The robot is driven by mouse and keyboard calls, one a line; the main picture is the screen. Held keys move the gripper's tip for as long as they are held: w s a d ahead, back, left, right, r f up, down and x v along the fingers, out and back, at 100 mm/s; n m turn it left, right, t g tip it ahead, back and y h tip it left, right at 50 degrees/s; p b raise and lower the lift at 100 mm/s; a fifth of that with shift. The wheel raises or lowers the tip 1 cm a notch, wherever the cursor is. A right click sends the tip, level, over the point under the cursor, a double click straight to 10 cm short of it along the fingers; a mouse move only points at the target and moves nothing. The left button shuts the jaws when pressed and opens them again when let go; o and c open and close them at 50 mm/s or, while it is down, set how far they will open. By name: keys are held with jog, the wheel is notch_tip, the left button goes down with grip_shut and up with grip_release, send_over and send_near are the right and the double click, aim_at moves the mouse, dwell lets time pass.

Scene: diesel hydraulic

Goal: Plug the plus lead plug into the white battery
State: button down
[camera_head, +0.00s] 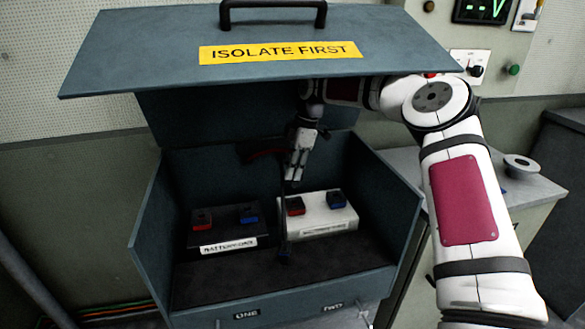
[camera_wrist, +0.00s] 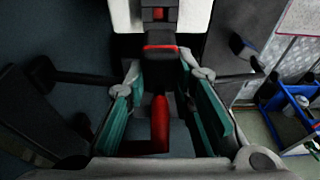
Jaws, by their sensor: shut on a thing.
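The white battery (camera_head: 322,222) stands upright at the right inside the open box, with a red terminal (camera_head: 295,206) and a blue terminal (camera_head: 336,199) on top. My gripper (camera_head: 293,178) is above it, near its red terminal, pointing down. In the wrist view my gripper (camera_wrist: 160,75) is shut on the plus lead plug, a black body (camera_wrist: 160,37) with a red band and a red lead behind it. The plug points towards the white battery's red terminal (camera_wrist: 158,13). Contact between plug and terminal cannot be told. In the head view the fingers largely hide the plug.
The black battery (camera_head: 228,229) with red and blue terminals stands to the left. A dark lead (camera_head: 284,240) hangs in front between the batteries. The box's raised lid (camera_head: 150,50) overhangs my arm, and its right wall (camera_head: 388,215) stands close by.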

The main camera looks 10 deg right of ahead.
aim_at(294, 186)
jog(key=shift+f, duration=0.15)
jog(key=shift+d+b+x, duration=0.2)
jog(key=shift+b+x, duration=0.05)
jog(key=shift+x, duration=0.55)
jog(key=shift+d+b+x, duration=0.2)
jog(key=shift+b+x, duration=0.05)
jog(key=shift+x, duration=0.55)
jog(key=shift+d+b+x, duration=0.2)
jog(key=shift+b+x, duration=0.05)
jog(key=shift+x, duration=0.55)
jog(key=shift+d+b+x, duration=0.2)
jog(key=shift+b+x, duration=0.2)
jog(key=shift+x, duration=0.35)
jog(key=shift+d+b+x, duration=0.15)
jog(key=shift+b+x, duration=0.2)
jog(key=shift+x, duration=0.4)
jog(key=shift+f, duration=0.1)
jog(key=c, duration=1.3)
grip_release()
